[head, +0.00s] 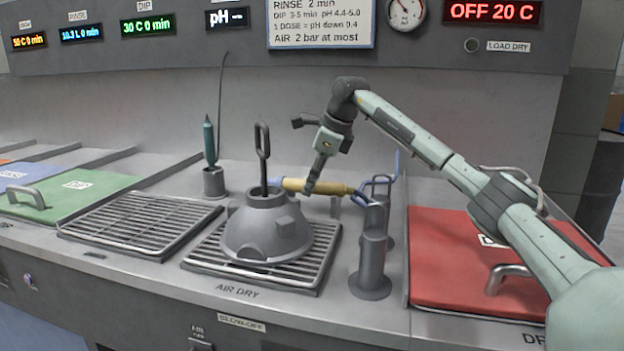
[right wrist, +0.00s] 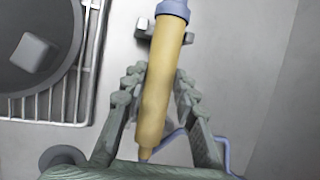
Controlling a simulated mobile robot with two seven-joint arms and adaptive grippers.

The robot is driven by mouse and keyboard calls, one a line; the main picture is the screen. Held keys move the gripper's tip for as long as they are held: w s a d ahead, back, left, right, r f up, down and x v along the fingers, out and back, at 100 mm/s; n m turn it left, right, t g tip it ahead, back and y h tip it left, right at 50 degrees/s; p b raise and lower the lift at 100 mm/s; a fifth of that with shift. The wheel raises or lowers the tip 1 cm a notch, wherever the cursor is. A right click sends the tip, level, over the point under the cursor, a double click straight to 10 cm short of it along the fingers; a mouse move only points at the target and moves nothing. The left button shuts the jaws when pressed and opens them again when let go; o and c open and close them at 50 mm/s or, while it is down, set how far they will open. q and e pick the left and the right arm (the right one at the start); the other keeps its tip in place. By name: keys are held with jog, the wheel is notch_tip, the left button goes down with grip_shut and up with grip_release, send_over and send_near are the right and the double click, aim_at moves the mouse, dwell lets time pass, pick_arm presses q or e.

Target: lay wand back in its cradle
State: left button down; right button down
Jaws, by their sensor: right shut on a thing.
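The wand has a yellow grip (head: 330,188) and a blue collar, and lies roughly level behind the grey hood. My right gripper (head: 311,186) reaches down from above and is shut on the yellow grip. In the right wrist view the wand (right wrist: 160,90) runs between the fingers of my right gripper (right wrist: 155,84), its blue collar at the top. A small grey bracket (right wrist: 146,31), seemingly part of the cradle, shows beneath the wand near the collar. I cannot tell whether the wand touches it. My left gripper is out of view.
The grey hood (head: 268,232) stands on the air-dry rack (head: 310,284), a looped handle rising from it. Grey posts (head: 372,262) stand to its right, before the red lid (head: 458,260). An empty rack (head: 125,222) and a holder with a green tool (head: 210,140) are left.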

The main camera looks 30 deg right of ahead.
dwell(0.3)
jog(key=c, duration=1.1)
grip_release()
jog(key=shift+f, duration=0.1)
jog(key=v, duration=1.2)
